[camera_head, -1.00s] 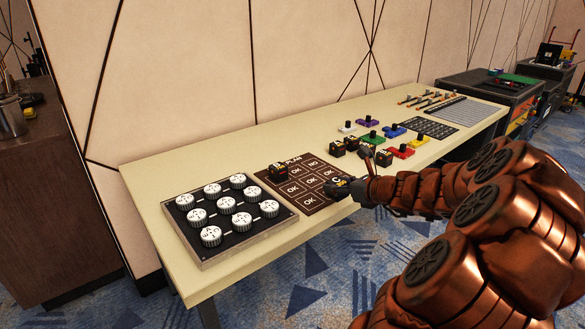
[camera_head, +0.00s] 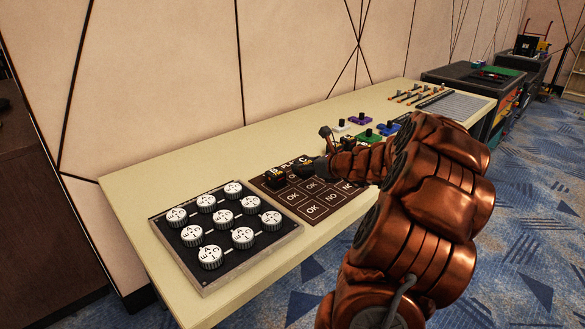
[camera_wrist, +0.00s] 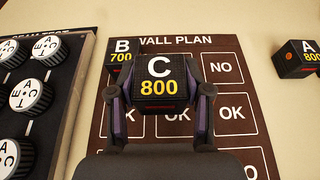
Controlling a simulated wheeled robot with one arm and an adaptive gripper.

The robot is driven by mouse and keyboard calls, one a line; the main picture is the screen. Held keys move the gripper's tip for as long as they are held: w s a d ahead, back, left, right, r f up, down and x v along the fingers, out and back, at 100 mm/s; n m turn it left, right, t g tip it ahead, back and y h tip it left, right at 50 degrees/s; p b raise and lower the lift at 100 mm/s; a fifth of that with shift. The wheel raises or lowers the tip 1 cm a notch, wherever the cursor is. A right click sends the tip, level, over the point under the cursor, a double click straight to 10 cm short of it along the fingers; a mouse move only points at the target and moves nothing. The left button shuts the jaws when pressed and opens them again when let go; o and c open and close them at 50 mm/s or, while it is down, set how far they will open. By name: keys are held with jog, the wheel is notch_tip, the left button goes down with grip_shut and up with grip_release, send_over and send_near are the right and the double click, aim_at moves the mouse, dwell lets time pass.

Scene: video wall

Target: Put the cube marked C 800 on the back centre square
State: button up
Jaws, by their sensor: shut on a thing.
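My gripper (camera_wrist: 160,98) is shut on the black cube marked C 800 (camera_wrist: 159,78), with one finger on each side of it. The cube is over the brown wall plan board (camera_wrist: 236,88), at its back middle, and hides the square beneath it. Whether it touches the board I cannot tell. In the head view the held cube (camera_head: 303,161) is at the board's back edge, partly hidden by my gripper (camera_head: 318,166). A cube marked B 700 (camera_wrist: 121,52) sits on the back left square, just left of the held cube. The back right square (camera_wrist: 222,67) reads NO and is empty.
A panel of white lettered knobs (camera_head: 223,220) lies left of the board. A cube marked A (camera_wrist: 297,58) stands on the table right of the board. Coloured blocks (camera_head: 364,136) stand farther right. The wall (camera_head: 180,90) runs along the table's back.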

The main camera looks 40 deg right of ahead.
jog(key=w, duration=0.2)
jog(key=w+d, duration=0.1)
jog(key=w, duration=0.1)
jog(key=w+d+f, duration=0.1)
jog(key=w, duration=0.2)
jog(key=shift+d, duration=0.25)
jog(key=shift+f+b, duration=0.8)
jog(key=shift+f, duration=0.85)
jog(key=shift+f, duration=0.1)
jog(key=o, duration=0.9)
jog(key=shift+s+r, duration=0.25)
jog(key=shift+r, duration=0.05)
jog(key=p+v, duration=0.2)
jog(key=v, duration=0.9)
jog(key=shift+s+a, duration=0.1)
jog(key=shift+s, duration=0.1)
